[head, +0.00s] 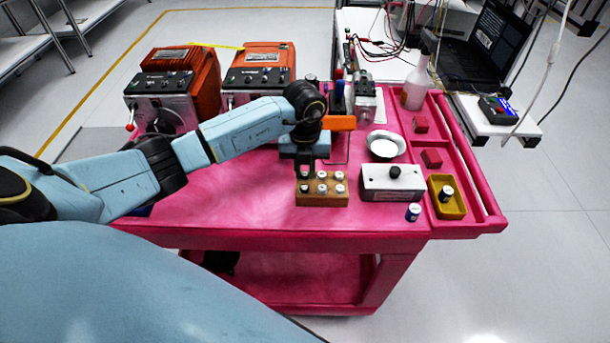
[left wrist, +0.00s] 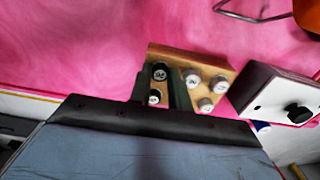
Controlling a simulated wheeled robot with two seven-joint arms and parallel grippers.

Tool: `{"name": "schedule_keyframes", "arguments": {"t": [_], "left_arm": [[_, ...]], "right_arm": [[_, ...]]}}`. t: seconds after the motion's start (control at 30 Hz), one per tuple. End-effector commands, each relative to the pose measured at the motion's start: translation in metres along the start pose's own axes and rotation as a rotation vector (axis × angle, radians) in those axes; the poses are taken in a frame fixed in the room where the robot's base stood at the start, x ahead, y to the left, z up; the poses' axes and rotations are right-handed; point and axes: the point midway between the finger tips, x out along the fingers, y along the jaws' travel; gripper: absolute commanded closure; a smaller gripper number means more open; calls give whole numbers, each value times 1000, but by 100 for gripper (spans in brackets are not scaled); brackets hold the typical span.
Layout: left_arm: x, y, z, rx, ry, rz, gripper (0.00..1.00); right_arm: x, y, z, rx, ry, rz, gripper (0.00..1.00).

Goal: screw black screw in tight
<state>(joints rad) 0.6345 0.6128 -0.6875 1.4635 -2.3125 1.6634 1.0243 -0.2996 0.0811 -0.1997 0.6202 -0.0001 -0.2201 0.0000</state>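The wooden block (head: 322,202) stands near the table's front edge and holds several small screws with white or dark tops. My left gripper (head: 306,172) points down over its left part. Contact with either cannot be made out. A white box (head: 378,187) with a black knob (head: 395,172) sits right of the block. My right gripper is not in view.
A yellow tray (head: 457,211) holding a black-topped piece (head: 446,194) and a small blue-white cylinder (head: 413,212) are at right. A white dish (head: 385,146) and a metal device (head: 366,102) stand behind. Orange machines (head: 258,66) line the back. The pink tabletop (head: 230,190) is clear left of the block.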

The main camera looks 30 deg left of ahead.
Motion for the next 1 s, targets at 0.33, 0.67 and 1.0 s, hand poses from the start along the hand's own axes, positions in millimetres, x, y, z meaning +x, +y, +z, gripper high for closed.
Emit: {"name": "schedule_keyframes", "arguments": {"t": [0.33,0.67,1.0], "left_arm": [[-7,0,0,0,0,0,96],[-40,0,0,0,-1,1,96],[-50,0,0,0,1,1,96]], "right_arm": [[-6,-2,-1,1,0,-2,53],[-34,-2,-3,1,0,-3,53],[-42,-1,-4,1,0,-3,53]]}}
